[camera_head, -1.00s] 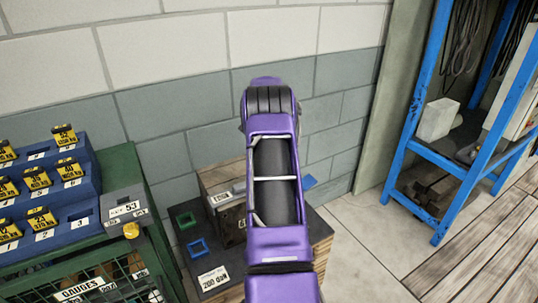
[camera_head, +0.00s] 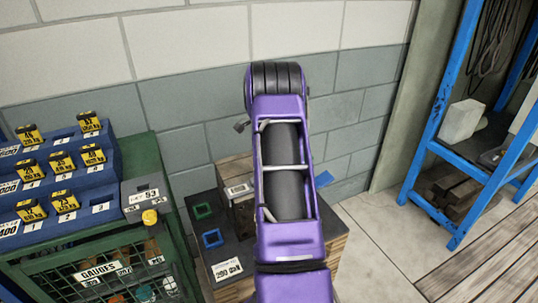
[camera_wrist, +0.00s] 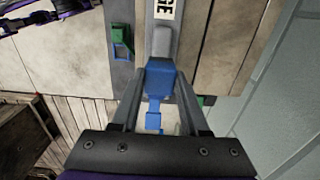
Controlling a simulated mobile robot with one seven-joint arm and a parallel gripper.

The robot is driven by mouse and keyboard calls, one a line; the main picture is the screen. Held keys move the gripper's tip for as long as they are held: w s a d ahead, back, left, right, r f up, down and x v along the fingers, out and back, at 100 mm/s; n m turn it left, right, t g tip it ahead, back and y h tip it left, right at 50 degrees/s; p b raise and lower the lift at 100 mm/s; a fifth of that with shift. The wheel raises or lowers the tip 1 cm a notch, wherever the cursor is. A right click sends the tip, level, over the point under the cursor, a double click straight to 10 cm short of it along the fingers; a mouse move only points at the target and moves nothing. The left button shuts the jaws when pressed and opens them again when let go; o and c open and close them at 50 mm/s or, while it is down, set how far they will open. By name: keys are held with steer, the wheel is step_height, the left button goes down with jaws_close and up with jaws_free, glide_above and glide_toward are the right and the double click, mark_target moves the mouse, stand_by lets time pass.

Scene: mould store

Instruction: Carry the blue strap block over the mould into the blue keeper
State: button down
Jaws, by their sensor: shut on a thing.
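My gripper (camera_wrist: 160,88) shows in the wrist view, with the blue strap block (camera_wrist: 161,76) held between its two fingers. A narrower blue piece hangs below the block toward the palm. In the head view my purple arm hides the gripper and the block. The blue keeper (camera_head: 212,238) is a small square frame on the dark bench top, left of my arm. The mould seems to be the labelled block (camera_head: 240,192) beside my arm, and is largely hidden.
A green keeper (camera_head: 203,211) lies behind the blue one. A blue patch (camera_head: 325,178) shows right of my arm; I cannot tell what it is. A gauge rack (camera_head: 75,165) stands on the left, a blue shelf frame (camera_head: 440,130) on the right.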

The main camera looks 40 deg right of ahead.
steer(key=shift+w+a+b, duration=0.4)
steer(key=shift+w+a, duration=1.1)
steer(key=shift+a, duration=3.7)
steer(key=shift+w+a+b, duration=0.35)
steer(key=shift+w+a, duration=1.15)
steer(key=shift+a, duration=3.65)
steer(key=shift+a+f+b, duration=0.1)
steer(key=shift+f+b, duration=4.9)
steer(key=shift+f, duration=7.25)
steer(key=shift+a+r+p, duration=0.1)
steer(key=shift+r+p, duration=0.05)
steer(key=shift+p, duration=0.35)
steer(key=shift+f+b, duration=0.6)
steer(key=shift+f, duration=1.85)
